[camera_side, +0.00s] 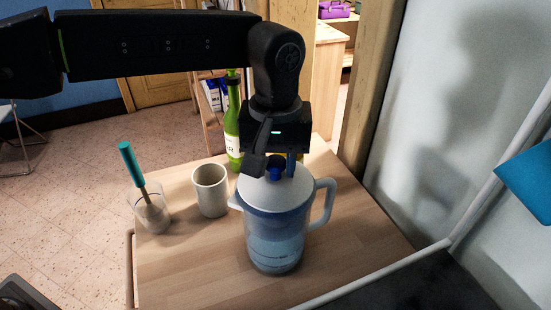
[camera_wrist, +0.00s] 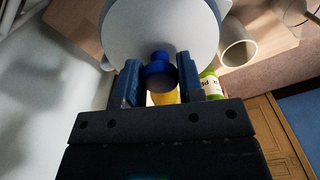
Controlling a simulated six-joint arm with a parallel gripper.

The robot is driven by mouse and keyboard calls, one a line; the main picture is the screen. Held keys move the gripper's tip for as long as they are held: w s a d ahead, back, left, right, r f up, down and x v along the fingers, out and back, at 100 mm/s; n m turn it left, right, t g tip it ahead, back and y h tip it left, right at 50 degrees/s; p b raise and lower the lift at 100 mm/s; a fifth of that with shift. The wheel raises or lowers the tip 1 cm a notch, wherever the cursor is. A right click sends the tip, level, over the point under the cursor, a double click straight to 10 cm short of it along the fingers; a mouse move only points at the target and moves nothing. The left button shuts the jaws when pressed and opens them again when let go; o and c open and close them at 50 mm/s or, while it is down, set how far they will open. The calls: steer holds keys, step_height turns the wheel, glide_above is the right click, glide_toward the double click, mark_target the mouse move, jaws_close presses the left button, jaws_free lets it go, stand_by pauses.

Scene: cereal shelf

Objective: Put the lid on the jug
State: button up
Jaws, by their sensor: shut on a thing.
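A pale blue jug (camera_side: 275,240) stands upright on the wooden table, with its spout to the left and its handle (camera_side: 324,203) to the right. The white round lid (camera_side: 258,190) is at the jug's top and covers its mouth; I cannot tell whether it sits fully flat on the rim. My gripper (camera_side: 275,167) is above the jug, pointing down, shut on the lid's blue knob (camera_side: 274,174). In the wrist view, the knob (camera_wrist: 158,72) is between my two blue fingers, and the white lid (camera_wrist: 160,25) hides most of the jug.
A white cup (camera_side: 210,190) and a glass (camera_side: 150,212) holding a teal-handled tool (camera_side: 132,163) stand left of the jug. A green bottle (camera_side: 234,130) stands behind, near a partly hidden yellow thing (camera_wrist: 165,97). The table's front left (camera_side: 185,275) is clear.

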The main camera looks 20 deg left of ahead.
stand_by(0.4)
steer(key=o, duration=1)
steer(key=shift+o, duration=0.5)
steer(key=o, duration=0.4)
steer(key=shift+r, duration=2.25)
jaws_close()
